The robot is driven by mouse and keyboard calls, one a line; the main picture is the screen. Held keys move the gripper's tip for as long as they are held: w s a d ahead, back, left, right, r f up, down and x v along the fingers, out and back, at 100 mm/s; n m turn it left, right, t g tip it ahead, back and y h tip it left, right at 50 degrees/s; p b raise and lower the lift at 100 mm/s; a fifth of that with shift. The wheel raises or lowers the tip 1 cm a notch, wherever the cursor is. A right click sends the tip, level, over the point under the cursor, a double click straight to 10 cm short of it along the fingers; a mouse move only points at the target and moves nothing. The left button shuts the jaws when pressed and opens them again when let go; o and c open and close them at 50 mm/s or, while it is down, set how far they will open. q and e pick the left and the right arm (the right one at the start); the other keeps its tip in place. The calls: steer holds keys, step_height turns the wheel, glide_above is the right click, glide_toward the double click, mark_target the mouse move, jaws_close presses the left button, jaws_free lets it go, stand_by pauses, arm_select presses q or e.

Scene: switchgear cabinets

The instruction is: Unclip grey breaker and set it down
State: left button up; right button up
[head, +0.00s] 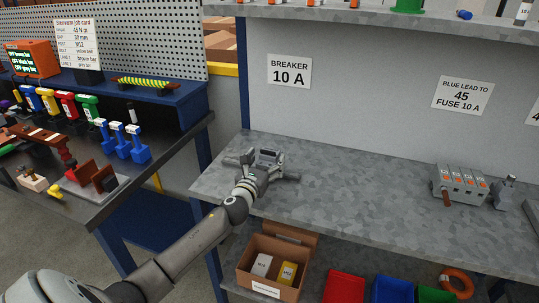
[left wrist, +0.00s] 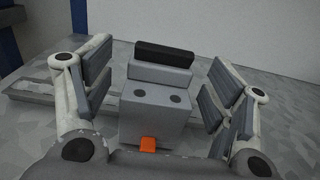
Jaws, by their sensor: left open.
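The grey breaker (left wrist: 152,112), a blocky body with a dark top, two round holes and an orange tab, stands between the fingers of my left gripper (left wrist: 155,95) in the left wrist view. The fingers are open, with a gap on both sides of it. In the head view the left gripper (head: 262,168) is at the left end of the grey bench, and the breaker (head: 269,155) shows only partly behind it. A flat grey strip (left wrist: 30,92) runs beside the breaker; whether they are clipped together is hidden. My right gripper is not in view.
A grey block with orange marks (head: 462,184) and a small grey part (head: 506,190) stand at the bench's right. The bench (head: 345,195) between is clear. A cardboard box (head: 268,277) and coloured bins lie below. A dark workbench with tools (head: 100,205) stands left.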

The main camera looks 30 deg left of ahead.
mark_target(267, 158)
arm_select(q)
steer(key=x, duration=0.3)
steer(key=shift+w, duration=0.25)
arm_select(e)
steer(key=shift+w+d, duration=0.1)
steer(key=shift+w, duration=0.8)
arm_select(q)
steer(key=c, duration=1.4)
steer(key=o, duration=0.6)
steer(key=c, duration=0.4)
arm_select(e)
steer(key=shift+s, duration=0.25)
arm_select(q)
steer(key=shift+r+p, duration=0.75)
steer(key=shift+r, duration=0.1)
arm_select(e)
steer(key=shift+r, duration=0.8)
